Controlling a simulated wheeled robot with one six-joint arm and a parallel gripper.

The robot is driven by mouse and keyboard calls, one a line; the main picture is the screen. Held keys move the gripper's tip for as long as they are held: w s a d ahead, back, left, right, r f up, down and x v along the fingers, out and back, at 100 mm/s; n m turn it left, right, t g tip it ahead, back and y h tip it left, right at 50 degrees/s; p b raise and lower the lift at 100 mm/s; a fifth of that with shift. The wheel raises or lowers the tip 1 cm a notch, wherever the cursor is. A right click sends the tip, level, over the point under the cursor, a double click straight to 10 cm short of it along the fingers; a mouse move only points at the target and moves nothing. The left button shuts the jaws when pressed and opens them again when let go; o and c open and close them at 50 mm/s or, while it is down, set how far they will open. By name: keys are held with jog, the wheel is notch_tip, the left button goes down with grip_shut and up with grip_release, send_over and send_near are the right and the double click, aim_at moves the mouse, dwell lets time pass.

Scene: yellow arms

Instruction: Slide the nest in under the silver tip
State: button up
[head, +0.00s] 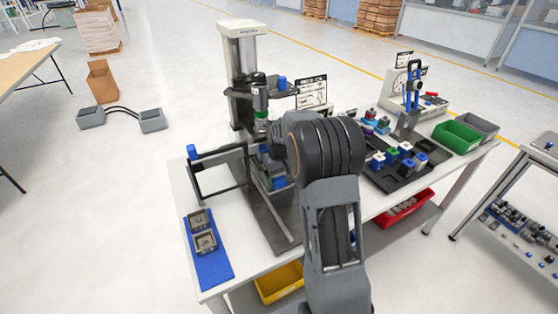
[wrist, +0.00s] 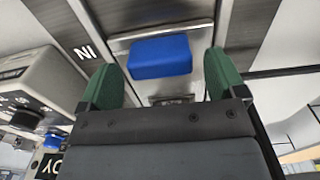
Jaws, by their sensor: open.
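The press (head: 246,75) stands at the back left of the workbench, with a dark ram and a green ring (head: 261,126). The silver tip is too small or hidden to make out. Below the ram, the nest slide shows a blue handle (head: 279,183), partly behind my arm. In the wrist view the blue handle (wrist: 160,57) lies between the two green fingertips of my gripper (wrist: 160,80), with space on both sides. My gripper is open and not clamped on it. My gripper is hidden in the head view.
A blue mat (head: 212,268) with two grey square parts lies at the bench's front left. A black guard frame (head: 217,193) stands left of the press. A black tray (head: 402,183) of coloured blocks and a green bin (head: 456,136) stand to the right.

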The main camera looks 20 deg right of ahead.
notch_tip(320, 180, up, 12)
jog(key=shift+r, duration=0.15)
dwell(0.7)
jog(key=s+a+f+t, duration=0.1)
jog(key=s+a, duration=0.4)
jog(key=s, duration=0.5)
jog(key=s+a+t, duration=0.2)
jog(key=s+a, duration=0.4)
jog(key=s, duration=0.5)
jog(key=shift+s+f+t, duration=0.25)
jog(key=shift+f+t, duration=0.1)
jog(key=shift+t, duration=0.05)
jog(key=shift+a, duration=0.1)
jog(key=shift+c, duration=0.3)
